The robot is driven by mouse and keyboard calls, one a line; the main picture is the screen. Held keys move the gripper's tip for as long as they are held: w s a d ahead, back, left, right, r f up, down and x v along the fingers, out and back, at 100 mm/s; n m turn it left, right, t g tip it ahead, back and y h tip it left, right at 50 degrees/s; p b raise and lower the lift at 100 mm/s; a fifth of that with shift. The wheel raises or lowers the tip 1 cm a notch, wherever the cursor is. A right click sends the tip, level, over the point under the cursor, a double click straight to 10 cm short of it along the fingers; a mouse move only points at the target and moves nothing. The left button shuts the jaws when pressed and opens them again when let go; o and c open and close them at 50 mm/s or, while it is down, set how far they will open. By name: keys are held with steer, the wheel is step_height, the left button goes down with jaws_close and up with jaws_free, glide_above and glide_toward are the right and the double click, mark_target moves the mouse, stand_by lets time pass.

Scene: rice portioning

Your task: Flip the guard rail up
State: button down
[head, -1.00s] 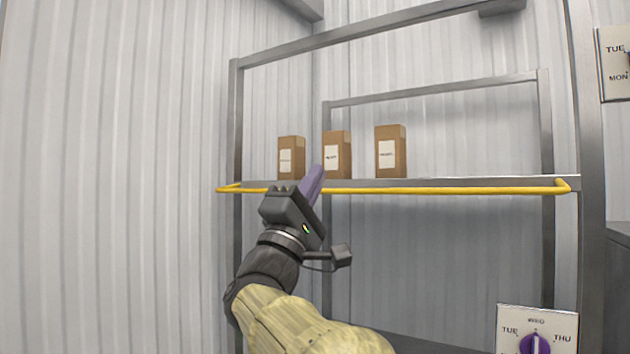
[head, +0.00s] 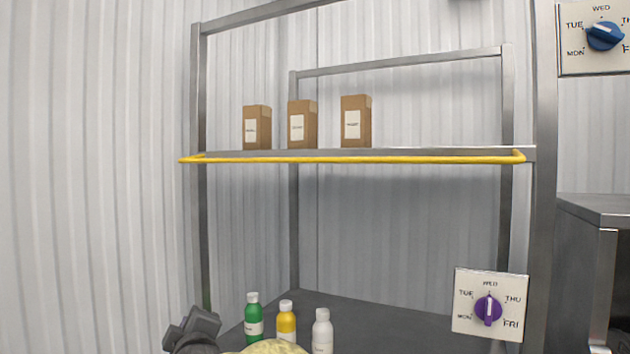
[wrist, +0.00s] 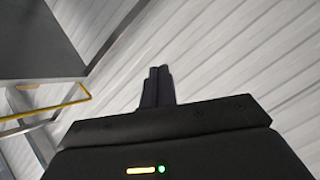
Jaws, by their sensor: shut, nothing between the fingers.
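The yellow guard rail (head: 350,159) runs along the front of the upper shelf in the head view. It lies about level with the shelf edge, with both ends bent back to the rack posts. Part of the rail (wrist: 45,112) also shows at the left in the wrist view, below a dark shelf surface. My gripper (wrist: 157,75) is shut and empty in the wrist view, apart from the rail and pointing toward the corrugated wall.
Several things stand around the metal rack: cardboard boxes (head: 303,125) on the upper shelf, and green (head: 253,322), yellow (head: 286,322) and white (head: 321,332) bottles low down. A purple-knob dial (head: 489,308) and a blue-knob dial (head: 604,37) are at the right. A metal counter (head: 600,212) stands far right.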

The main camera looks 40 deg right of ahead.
steer(key=s+a+f+m+g+y, duration=0.15)
steer(key=s+f+g, duration=0.25)
steer(key=f, duration=0.5)
steer(key=s+a+f+m+g+y, duration=0.1)
steer(key=s+a+f+m+g, duration=0.25)
steer(key=f, duration=0.65)
steer(key=s+f+m+g, duration=0.2)
steer(key=s+f+g, duration=0.1)
steer(key=s+f, duration=0.2)
steer(key=s+a+f+m+g, duration=0.1)
steer(key=s+f+m+g, duration=0.1)
steer(key=s+f, duration=0.3)
steer(key=s+g, duration=0.1)
steer(key=s, duration=0.3)
steer(key=shift+s+m+y, duration=0.25)
steer(key=shift+m+y, duration=0.1)
steer(key=shift+m, duration=0.05)
steer(key=shift+w, duration=0.1)
